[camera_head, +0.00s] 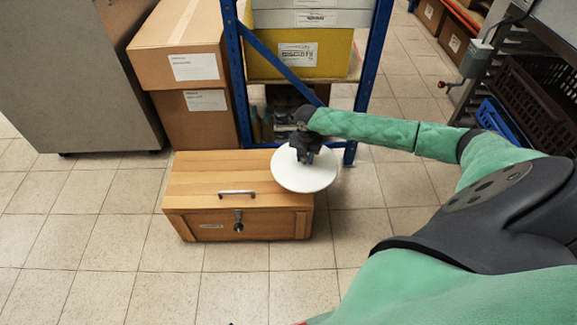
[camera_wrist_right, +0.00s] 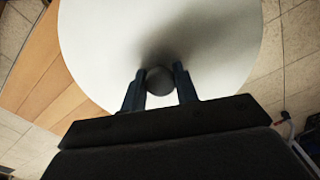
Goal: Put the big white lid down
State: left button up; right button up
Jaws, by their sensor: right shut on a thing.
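The big white lid (camera_head: 304,177) is a round white disc, and my right gripper (camera_head: 306,153) is above its middle. In the right wrist view the lid (camera_wrist_right: 210,45) fills the upper middle, and the fingers of my right gripper (camera_wrist_right: 159,85) are shut on its dark round knob (camera_wrist_right: 160,81). The lid overlaps the right part of the wooden chest (camera_head: 200,180) in the head view. I cannot tell whether it touches the chest top or hangs above it. My left gripper is not in view.
The chest has a metal handle (camera_head: 237,193) and a front latch (camera_head: 238,226). Cardboard boxes (camera_head: 180,50) and a blue shelf rack (camera_head: 236,70) stand behind it. Dark crates (camera_head: 535,105) are at the right. The tiled floor in front is clear, and the chest top's left part is bare.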

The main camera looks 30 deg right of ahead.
aim_at(289, 156)
jog(key=w+a+f, duration=0.1)
jog(key=w, duration=0.1)
jog(key=w+a+f, duration=0.1)
jog(key=w, duration=0.1)
jog(key=w+a+f, duration=0.1)
jog(key=w+f, duration=0.1)
jog(key=shift+w+f+b, duration=0.1)
jog(key=shift+b, duration=0.25)
jog(key=shift+a+f, duration=0.15)
jog(key=shift+f, duration=1.85)
jog(key=o, duration=1)
jog(key=shift+f, duration=0.1)
jog(key=shift+r, duration=0.45)
notch_tip(289, 156, up, 11)
jog(key=shift+r+p, duration=0.15)
jog(key=shift+p, duration=0.25)
